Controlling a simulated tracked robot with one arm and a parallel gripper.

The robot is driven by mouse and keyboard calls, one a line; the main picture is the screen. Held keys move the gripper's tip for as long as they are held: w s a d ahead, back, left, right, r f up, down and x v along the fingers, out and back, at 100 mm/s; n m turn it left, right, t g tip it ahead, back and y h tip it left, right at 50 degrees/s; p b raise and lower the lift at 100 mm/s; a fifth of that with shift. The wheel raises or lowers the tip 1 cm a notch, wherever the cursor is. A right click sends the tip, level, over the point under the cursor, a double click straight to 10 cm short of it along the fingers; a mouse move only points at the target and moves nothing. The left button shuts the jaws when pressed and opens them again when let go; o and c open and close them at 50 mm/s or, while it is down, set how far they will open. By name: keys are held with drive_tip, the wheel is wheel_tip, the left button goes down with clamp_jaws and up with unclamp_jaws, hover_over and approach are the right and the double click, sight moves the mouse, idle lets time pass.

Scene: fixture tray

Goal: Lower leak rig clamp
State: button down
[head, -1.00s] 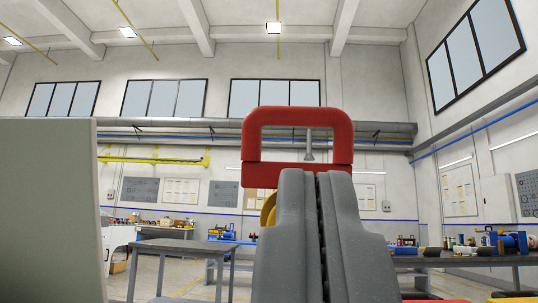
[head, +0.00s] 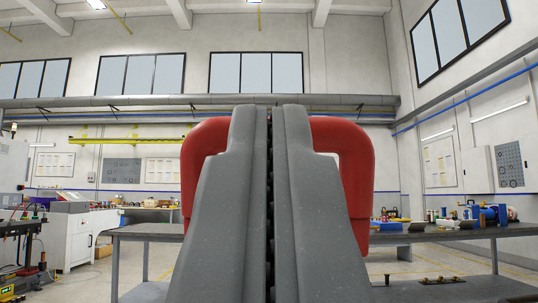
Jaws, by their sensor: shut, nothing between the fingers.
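The red clamp frame (head: 345,165) is a thick rounded loop in the middle of the head view. My gripper (head: 270,110) is in front of it, fingers pointing up and pressed together with nothing between them. The fingers hide the middle of the clamp, so only its left and right sides show. The fingertips reach slightly above the clamp's top edge. I cannot tell whether the fingers touch the clamp.
A grey table (head: 145,231) stands behind, left of the fingers. A workbench (head: 460,235) with blue equipment (head: 490,213) runs along the right. A white cabinet (head: 78,235) and dark machinery (head: 30,245) are at left.

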drive_tip(key=shift+w+r, duration=0.15)
drive_tip(key=shift+w, duration=0.9)
drive_tip(key=shift+w+a, duration=0.1)
